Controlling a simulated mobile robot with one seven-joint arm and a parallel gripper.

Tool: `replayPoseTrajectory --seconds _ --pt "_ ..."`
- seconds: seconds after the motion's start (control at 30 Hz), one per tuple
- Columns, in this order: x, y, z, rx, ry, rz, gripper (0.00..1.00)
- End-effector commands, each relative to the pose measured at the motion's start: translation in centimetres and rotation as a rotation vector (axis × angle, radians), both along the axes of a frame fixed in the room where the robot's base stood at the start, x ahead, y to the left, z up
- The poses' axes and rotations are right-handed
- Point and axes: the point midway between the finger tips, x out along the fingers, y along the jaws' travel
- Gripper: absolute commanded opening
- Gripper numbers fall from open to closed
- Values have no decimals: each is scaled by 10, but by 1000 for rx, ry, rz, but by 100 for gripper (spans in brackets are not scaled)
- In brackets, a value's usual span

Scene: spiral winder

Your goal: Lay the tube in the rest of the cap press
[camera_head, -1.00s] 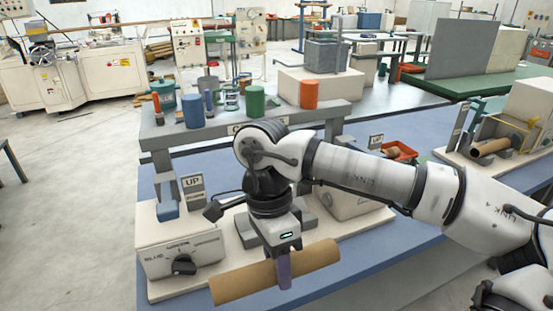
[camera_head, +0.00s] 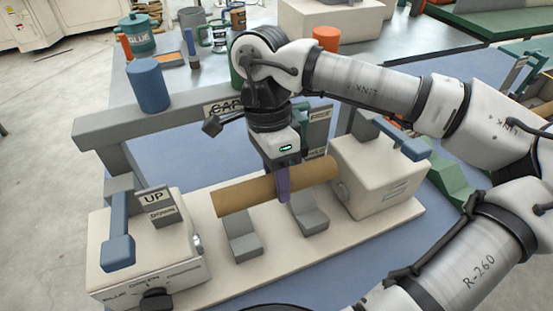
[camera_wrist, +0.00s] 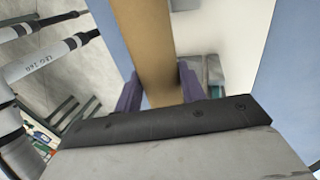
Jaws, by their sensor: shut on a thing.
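My gripper (camera_head: 284,185) is shut on a brown cardboard tube (camera_head: 238,196), gripping it right of its middle. The tube lies nearly level, its right end slightly higher in the picture. In the wrist view the tube (camera_wrist: 145,45) runs between the two purple fingers (camera_wrist: 160,90). The cap press has a cream base (camera_head: 290,258), with two grey blocks forming its rest (camera_head: 243,245), the other block being on the right (camera_head: 309,218). The tube appears above these blocks, between the left press head (camera_head: 140,255) and the right one (camera_head: 375,180). I cannot tell the exact gap.
Blue levers stand on the left (camera_head: 118,235) and right (camera_head: 400,140) heads.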

Motion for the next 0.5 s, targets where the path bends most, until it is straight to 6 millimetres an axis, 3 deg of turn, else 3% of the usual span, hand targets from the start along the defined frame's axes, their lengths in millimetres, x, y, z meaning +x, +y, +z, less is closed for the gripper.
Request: replayPoseTrajectory --seconds 0.27,0.5 --pt "0 0 -12 0 -1 0 17" --pt "0 0 -37 0 1 0 17"
